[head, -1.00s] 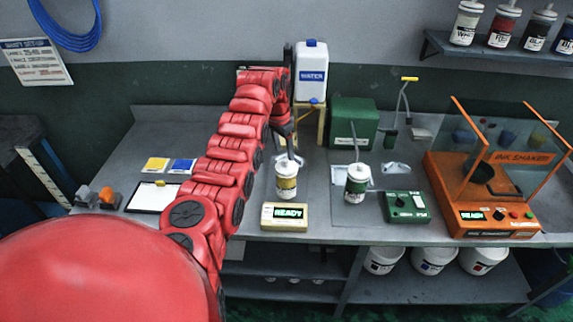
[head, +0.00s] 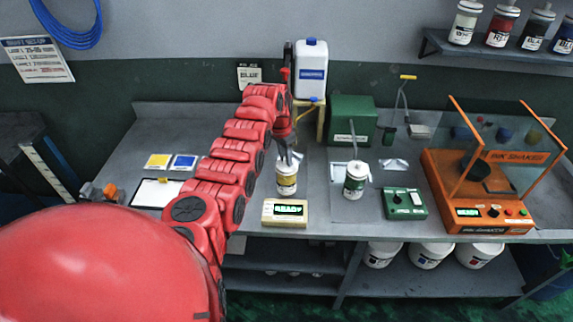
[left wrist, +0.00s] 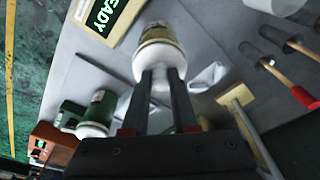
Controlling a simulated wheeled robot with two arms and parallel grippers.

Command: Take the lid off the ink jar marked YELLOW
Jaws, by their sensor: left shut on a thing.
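The ink jar with a yellow label (head: 287,184) stands upright on the bench behind the scale-like box with the READY display; its lettering is too small to read. It also shows in the left wrist view (left wrist: 155,36). My left gripper (head: 287,154) is right above this jar, pointing down. In the left wrist view its two dark fingers (left wrist: 162,78) are shut on the jar's white lid (left wrist: 160,75). The lid is at the jar's top; I cannot tell whether it is still seated. My right gripper is not in view.
The READY box (head: 285,213) sits in front of the jar. A white jug (head: 311,72) is behind, and an orange ink shaker (head: 480,185) is at the right.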

